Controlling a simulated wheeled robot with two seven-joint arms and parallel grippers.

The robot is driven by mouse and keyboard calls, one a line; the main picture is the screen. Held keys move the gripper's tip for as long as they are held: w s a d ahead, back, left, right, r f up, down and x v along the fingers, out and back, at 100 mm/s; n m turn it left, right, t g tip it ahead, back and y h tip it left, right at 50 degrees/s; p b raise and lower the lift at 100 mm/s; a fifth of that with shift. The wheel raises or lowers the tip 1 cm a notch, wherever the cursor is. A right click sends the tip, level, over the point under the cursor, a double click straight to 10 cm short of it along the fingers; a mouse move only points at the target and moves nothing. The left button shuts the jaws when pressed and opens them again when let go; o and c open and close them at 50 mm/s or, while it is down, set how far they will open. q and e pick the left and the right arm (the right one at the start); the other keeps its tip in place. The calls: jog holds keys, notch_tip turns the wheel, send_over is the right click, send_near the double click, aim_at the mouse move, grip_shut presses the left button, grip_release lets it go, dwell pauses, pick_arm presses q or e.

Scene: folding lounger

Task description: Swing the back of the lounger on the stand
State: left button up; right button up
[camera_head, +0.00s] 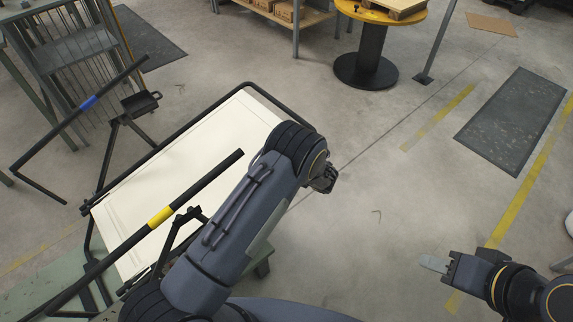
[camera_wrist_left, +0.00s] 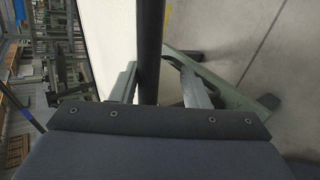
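The lounger's back is a cream panel (camera_head: 185,150) in a black tube frame (camera_head: 268,97). It lies at a slant, its far right end towards the open floor. An armrest bar with a yellow band (camera_head: 160,217) lies in front of the panel, and one with a blue band (camera_head: 88,102) lies beyond it. My right gripper (camera_head: 433,263) is clear of the lounger, seen edge-on.
A green stand (camera_head: 35,290) shows under the lounger at lower left. A yellow round table (camera_head: 380,15) on a black pedestal and a grey post (camera_head: 440,40) stand at the back. A dark mat (camera_head: 512,120) lies on the right. The floor right of the lounger is free.

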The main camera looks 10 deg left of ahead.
pick_arm(q)
jog(key=shift+r, duration=0.15)
jog(key=v, duration=0.7)
jog(key=shift+s+d+b, duration=0.2)
jog(key=shift+s+b, duration=0.05)
jog(key=shift+b, duration=0.05)
dwell(0.4)
